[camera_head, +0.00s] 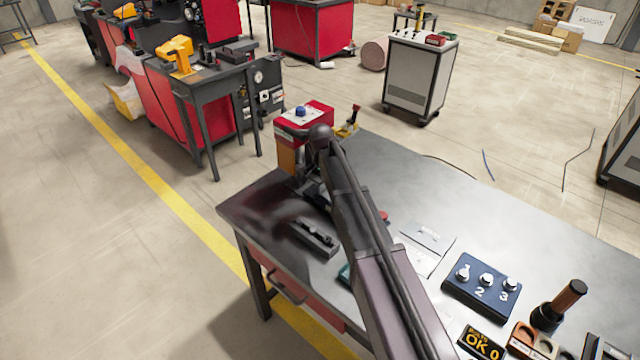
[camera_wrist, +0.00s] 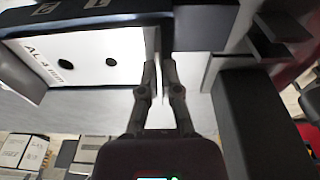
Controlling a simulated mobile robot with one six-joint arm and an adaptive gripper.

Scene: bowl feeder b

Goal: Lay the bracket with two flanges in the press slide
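In the wrist view a pale plate-like part (camera_wrist: 85,58) lies close to the camera, with two dark holes and the marking "AL 4 mm"; it looks like the bracket. A grey face slopes along its left side, like a flange. My gripper (camera_wrist: 160,72) is nearly closed at its right edge, with a thin pale edge between the fingertips. In the head view my arm hides the gripper and the bracket. A red press-like machine (camera_head: 304,116) with a blue top knob stands at the bench's far left corner. I cannot make out its slide for certain.
On the bench (camera_head: 480,212) are a long dark fixture (camera_head: 314,238), a blue box numbered 1 to 3 (camera_head: 481,285), a counter reading "OK 0" (camera_head: 481,343) and a brown-handled tool (camera_head: 560,305). In the wrist view a dark block (camera_wrist: 258,125) stands right of the fingers.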

